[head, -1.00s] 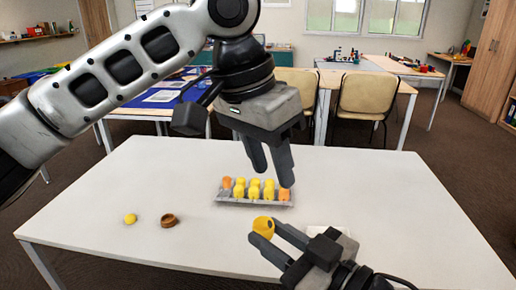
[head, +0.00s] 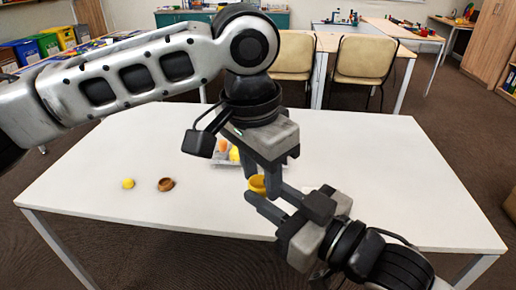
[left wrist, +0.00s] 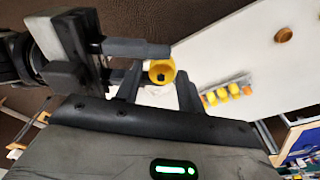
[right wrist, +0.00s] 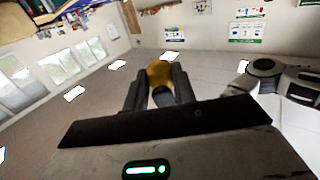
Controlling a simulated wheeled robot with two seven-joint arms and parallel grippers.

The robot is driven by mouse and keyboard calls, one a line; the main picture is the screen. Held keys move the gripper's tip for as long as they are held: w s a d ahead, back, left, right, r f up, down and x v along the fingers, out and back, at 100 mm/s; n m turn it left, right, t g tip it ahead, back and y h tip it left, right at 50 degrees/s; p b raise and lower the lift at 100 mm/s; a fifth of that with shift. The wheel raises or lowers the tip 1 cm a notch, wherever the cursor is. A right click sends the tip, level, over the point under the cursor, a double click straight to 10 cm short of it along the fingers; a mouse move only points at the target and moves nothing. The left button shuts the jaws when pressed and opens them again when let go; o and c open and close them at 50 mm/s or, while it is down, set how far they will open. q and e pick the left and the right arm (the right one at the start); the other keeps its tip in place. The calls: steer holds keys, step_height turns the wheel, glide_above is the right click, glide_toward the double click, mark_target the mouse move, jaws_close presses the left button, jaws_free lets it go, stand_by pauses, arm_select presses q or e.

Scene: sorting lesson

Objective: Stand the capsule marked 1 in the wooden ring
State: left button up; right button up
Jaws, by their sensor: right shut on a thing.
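A yellow capsule (head: 257,185) is held between the fingertips of my right gripper (head: 261,193), above the table's front. In the left wrist view, the capsule (left wrist: 161,64) has a round dark and pale end; no number is readable. The right wrist view shows the capsule (right wrist: 160,72) at the fingertips. My left gripper (head: 259,181) points down at it. Its open fingers lie on either side of the capsule in the left wrist view; contact is unclear. The wooden ring (head: 166,184) sits on the table to the left. It also shows in the left wrist view (left wrist: 284,34).
A small yellow ball-like piece (head: 128,183) lies left of the ring. A grey tray (head: 226,165) with several yellow and orange pieces stands behind my left gripper, partly hidden.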

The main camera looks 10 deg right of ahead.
arm_select(q)
steer(key=shift+f, duration=0.45)
steer(key=c, duration=0.7)
steer(key=shift+c, duration=0.6)
arm_select(e)
steer(key=o, duration=0.9)
steer(key=shift+c, duration=0.2)
steer(key=shift+f, duration=0.1)
